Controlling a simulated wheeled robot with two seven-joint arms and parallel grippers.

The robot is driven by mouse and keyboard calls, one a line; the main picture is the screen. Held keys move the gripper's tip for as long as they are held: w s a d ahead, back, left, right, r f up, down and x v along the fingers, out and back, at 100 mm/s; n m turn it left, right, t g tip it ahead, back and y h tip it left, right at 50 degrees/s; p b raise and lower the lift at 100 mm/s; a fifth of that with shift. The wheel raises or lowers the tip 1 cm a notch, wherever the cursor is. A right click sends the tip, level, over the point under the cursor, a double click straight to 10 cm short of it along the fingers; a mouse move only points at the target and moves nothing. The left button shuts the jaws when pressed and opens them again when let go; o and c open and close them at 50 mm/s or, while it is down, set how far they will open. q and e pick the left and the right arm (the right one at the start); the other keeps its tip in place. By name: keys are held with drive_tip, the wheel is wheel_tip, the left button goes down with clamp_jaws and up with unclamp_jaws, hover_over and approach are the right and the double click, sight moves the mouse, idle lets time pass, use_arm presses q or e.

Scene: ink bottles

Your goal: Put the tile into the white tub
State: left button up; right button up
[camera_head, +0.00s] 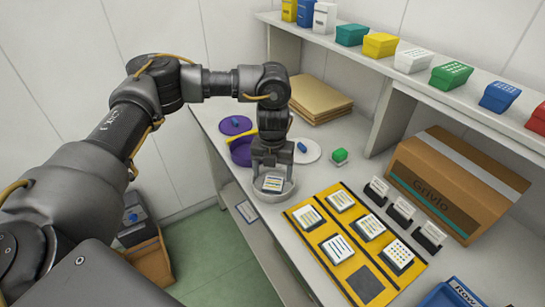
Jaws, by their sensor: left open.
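A tile (271,183) with a white face and coloured marks is at the round white tub (277,197), within its rim as seen from here. Whether it rests on the tub's bottom is hard to tell. My left gripper (272,172) points down over the tub, just above and behind the tile, with its jaws open. The fingers hide part of the tub's far side. My right gripper is out of view.
A yellow board (318,250) with several similar tiles and one bare dark square (366,283) lies to the right. A cardboard box (450,190) is at right.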

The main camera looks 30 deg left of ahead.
sight(272, 186)
use_arm(q)
wheel_tip(272, 186, up, 8)
drive_tip(key=shift+f, duration=0.25)
idle(0.5)
